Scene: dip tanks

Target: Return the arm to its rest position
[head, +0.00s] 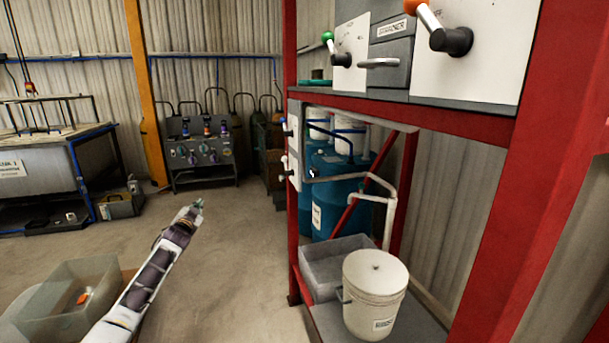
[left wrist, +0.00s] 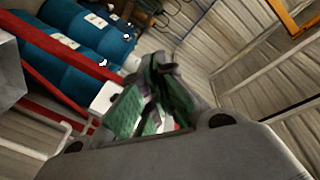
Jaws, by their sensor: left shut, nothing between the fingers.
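My left arm comes in from the lower left in the head view, stretched out over the floor. My left gripper (head: 197,205) is at its far end, shut and empty, apart from everything around it. In the left wrist view the gripper (left wrist: 165,70) shows close up, its fingers together with nothing between them. My right gripper is in neither view.
A red rack (head: 410,105) with lever panels stands at the right. Below are blue drums (head: 330,200), a grey bin (head: 325,270) and a white lidded bucket (head: 375,290). A translucent tub (head: 40,300) is at lower left. The middle floor is clear.

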